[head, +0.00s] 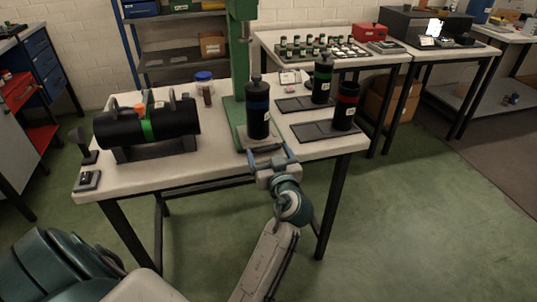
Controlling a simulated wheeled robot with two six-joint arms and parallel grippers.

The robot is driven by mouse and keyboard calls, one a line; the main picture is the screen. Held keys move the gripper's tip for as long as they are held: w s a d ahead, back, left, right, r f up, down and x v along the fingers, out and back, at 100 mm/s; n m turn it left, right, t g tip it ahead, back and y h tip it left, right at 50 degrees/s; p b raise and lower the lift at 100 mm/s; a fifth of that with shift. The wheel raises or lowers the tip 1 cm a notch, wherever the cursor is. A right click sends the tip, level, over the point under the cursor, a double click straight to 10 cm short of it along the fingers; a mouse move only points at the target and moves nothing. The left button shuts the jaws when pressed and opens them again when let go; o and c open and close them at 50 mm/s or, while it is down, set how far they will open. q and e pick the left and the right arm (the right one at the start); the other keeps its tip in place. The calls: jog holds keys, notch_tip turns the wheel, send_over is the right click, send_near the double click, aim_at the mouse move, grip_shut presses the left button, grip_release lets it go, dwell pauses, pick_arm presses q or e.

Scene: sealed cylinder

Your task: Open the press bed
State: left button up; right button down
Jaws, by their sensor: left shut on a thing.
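The green press (239,70) stands on the table with a light bed (243,134) at its foot. A black cylinder with a blue band (258,107) stands upright on the bed. A dark bar-like handle (266,148) lies along the front of the bed, close to the table's front edge. My left gripper (273,154) is at this handle and shut on it, coming from the front; its fingers partly cover the handle. How far out the bed sits is hard to tell. My right gripper is not in view.
Black cylinders with green (322,82) and red (346,105) bands stand on dark plates at right. A blue-lidded jar (204,88) stands behind. The floor in front is clear.

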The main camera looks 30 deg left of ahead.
pick_arm(q)
jog(key=o, duration=1.3)
jog(key=shift+c, duration=0.2)
